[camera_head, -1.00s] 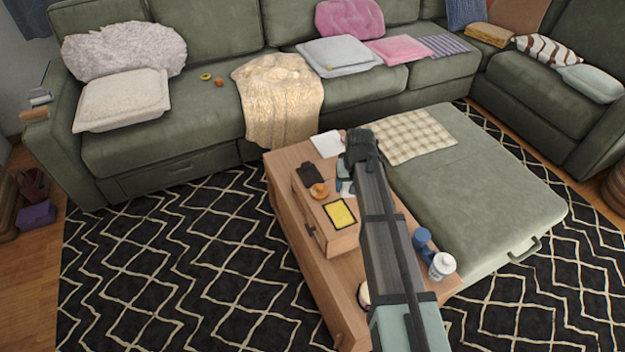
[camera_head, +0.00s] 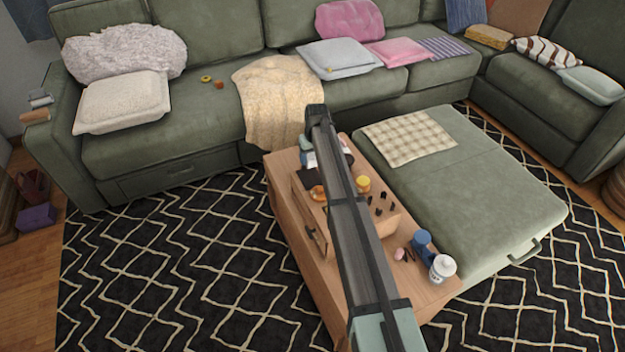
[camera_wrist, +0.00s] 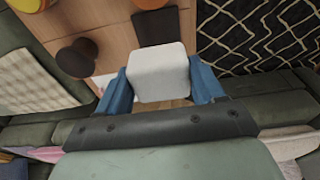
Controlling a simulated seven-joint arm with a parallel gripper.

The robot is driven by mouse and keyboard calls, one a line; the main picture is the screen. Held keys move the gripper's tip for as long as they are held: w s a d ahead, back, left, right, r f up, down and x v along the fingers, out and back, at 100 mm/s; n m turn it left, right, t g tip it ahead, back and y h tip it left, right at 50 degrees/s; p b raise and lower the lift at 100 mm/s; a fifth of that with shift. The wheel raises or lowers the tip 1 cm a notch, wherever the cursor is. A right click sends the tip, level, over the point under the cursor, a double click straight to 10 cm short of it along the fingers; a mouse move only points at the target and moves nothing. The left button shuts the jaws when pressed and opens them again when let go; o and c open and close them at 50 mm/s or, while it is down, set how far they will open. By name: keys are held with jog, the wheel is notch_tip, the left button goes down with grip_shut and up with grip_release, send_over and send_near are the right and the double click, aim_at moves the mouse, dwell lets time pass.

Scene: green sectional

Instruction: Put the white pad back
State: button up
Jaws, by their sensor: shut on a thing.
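The white pad (camera_wrist: 158,72) shows in the wrist view as a pale, rounded, squarish block. My gripper (camera_wrist: 160,88) is shut on it, with one blue finger against each side. In the head view my gripper (camera_head: 308,157) is over the far end of the wooden table (camera_head: 295,232); my arm hides much of that end. A dark flat piece (camera_wrist: 157,27) lies below and beside the pad in the wrist view. I cannot tell how high the pad is above the wood.
A yellow-topped round thing (camera_head: 363,184) and several small dark pieces stand on the raised wooden box (camera_head: 312,215). A blue cup (camera_head: 422,241) and white jar (camera_head: 442,267) stand at the table's right edge. The green ottoman (camera_head: 480,200) adjoins on the right.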

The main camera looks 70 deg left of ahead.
aim_at(312, 181)
notch_tip(312, 181, down, 10)
jog(key=shift+r, duration=0.15)
dwell(0.4)
jog(key=shift+f, duration=0.2)
jog(key=o, duration=0.9)
jog(key=shift+o, duration=0.2)
jog(key=shift+r, duration=0.15)
jog(key=r, duration=0.4)
jog(key=d+r, duration=0.1)
jog(key=r, duration=0.3)
jog(key=d+r, duration=0.1)
jog(key=r, duration=0.3)
